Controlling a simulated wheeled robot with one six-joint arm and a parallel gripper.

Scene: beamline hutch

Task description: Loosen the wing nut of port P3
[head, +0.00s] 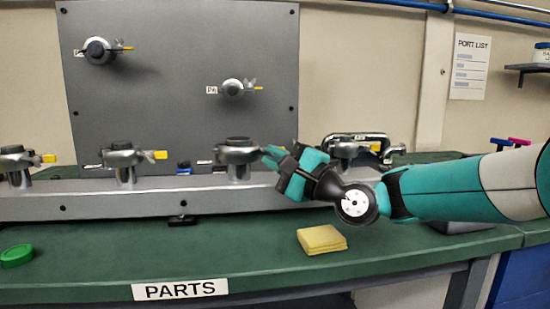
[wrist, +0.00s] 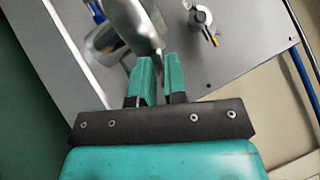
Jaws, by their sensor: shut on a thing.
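A row of metal clamped ports stands on the grey rail (head: 190,198). My gripper (head: 272,156) is at the right side of the port clamp (head: 238,152) near the middle of the row. In the wrist view, my gripper (wrist: 160,62) has its two teal fingers close together beside the large metal clamp (wrist: 128,22). It is shut on the wing nut, which the fingers hide. No port label by this clamp is readable, so I cannot confirm that it is P3.
Two further clamped ports (head: 98,50) (head: 233,87) are on the upright grey panel (head: 180,30). Neighbouring ports (head: 124,155) (head: 345,150) stand on both sides.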

